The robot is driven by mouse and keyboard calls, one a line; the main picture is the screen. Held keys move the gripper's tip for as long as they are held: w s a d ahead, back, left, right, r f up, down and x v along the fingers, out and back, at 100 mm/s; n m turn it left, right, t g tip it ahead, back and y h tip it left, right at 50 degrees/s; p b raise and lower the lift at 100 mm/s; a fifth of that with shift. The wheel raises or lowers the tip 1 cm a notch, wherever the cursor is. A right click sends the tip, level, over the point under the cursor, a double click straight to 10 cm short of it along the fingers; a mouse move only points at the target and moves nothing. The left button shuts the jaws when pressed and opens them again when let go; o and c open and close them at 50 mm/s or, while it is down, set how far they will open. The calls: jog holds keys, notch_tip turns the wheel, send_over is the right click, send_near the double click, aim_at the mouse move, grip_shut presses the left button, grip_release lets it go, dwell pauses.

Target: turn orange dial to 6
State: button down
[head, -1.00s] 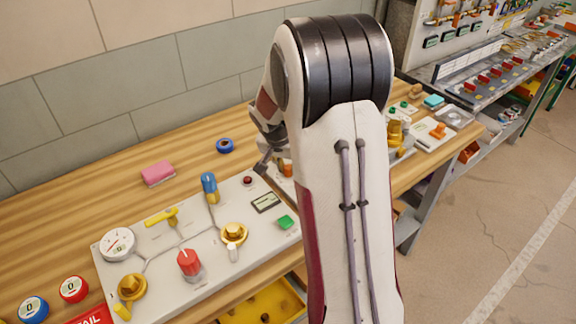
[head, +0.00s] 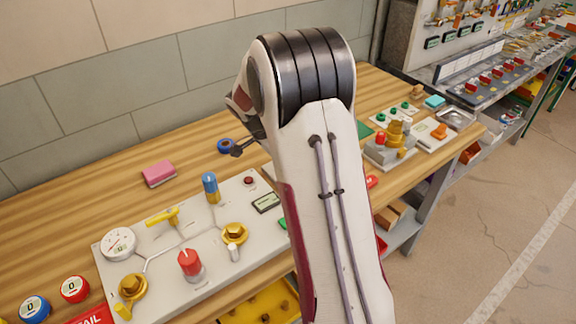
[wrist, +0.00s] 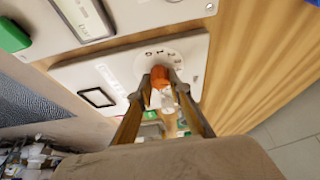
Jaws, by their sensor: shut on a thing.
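The orange dial (wrist: 160,73) shows in the wrist view on a pale plate (wrist: 195,60), with a scale of small dark marks around it. My gripper (wrist: 160,86) has a fingertip on each side of the dial and is shut on it. The marks are too small and tilted to read surely, so I cannot tell the dial's setting. In the head view, my arm hides the dial and the gripper's fingertips.
A grey panel (head: 165,290) on the wooden bench (head: 60,215) carries a gauge (head: 118,244), a red knob (head: 190,262), a blue-topped valve (head: 210,186) and yellow handles. A black-framed window (wrist: 98,97) is near the dial.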

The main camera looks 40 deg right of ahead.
jog(key=shift+a+f+m+g, duration=0.15)
jog(key=shift+m+g, duration=0.35)
jog(key=shift+m, duration=0.7)
jog(key=c, duration=1.9)
grip_release()
jog(key=shift+n, duration=0.4)
jog(key=shift+s+n+t, duration=0.1)
jog(key=shift+n+t, duration=1)
jog(key=shift+n, duration=1.1)
jog(key=shift+s+d+n+t+y, duration=0.15)
jog(key=shift+n+t, duration=0.15)
jog(key=shift+n, duration=0.6)
jog(key=shift+w+d+n+t+y, duration=0.15)
jog(key=shift+n+t, duration=0.15)
jog(key=shift+n, duration=0.6)
